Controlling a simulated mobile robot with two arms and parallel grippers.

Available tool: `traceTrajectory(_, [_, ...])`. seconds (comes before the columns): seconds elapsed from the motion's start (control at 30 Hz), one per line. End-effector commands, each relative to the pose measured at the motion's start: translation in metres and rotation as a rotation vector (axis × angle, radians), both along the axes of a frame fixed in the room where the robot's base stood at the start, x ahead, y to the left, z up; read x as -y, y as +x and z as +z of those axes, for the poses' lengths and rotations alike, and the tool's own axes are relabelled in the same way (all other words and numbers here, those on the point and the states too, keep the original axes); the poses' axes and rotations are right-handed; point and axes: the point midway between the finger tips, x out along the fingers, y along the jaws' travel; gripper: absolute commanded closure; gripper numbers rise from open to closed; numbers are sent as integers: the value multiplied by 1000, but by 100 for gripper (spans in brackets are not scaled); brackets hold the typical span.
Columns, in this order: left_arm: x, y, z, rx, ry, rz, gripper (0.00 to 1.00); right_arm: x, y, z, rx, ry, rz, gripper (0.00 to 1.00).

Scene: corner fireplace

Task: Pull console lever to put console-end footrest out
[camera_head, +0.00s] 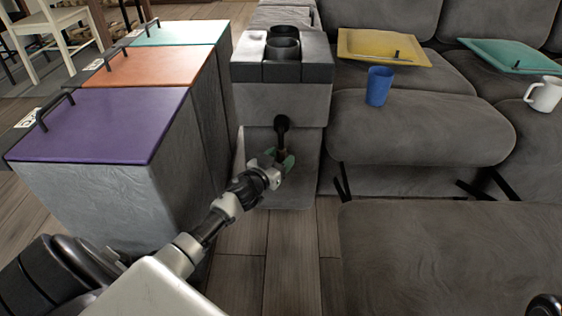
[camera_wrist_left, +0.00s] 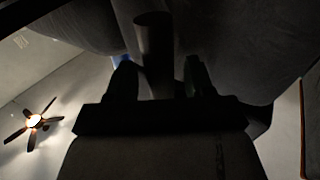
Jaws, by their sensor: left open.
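The console (camera_head: 283,105) is a grey block with a dark top and cup holders. Its lever (camera_head: 282,123), with a black knob, stands at the console's front. My left gripper (camera_head: 284,157) is at the lever's lower part, below the knob. In the left wrist view, the dark lever (camera_wrist_left: 154,45) stands between the two open fingers of my left gripper (camera_wrist_left: 160,80); contact cannot be told. A grey padded footrest (camera_head: 450,260) lies out in front of the console-end seat (camera_head: 420,128), with black struts showing between them.
Bins with purple (camera_head: 100,125), orange (camera_head: 158,70) and teal (camera_head: 185,32) lids stand left of the console. On the sofa are a blue cup (camera_head: 378,86), yellow tray (camera_head: 383,47), teal tray (camera_head: 510,54) and white mug (camera_head: 544,94). Wood floor (camera_head: 290,250) shows left of the footrest.

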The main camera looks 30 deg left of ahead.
Motion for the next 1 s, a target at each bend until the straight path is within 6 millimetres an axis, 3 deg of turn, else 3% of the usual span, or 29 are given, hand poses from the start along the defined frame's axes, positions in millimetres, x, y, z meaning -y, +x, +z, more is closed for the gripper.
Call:
traceTrajectory(0.37, [0,5,0,-1,2,1,48,0,-1,2,9,-1,0,61])
traceTrajectory(0.7, [0,5,0,-1,1,1,100,0,-1,2,9,-1,0,61])
traceTrajectory(1.0, [0,4,2,-7,-4,1,100,0,-2,6,12,0,1,61])
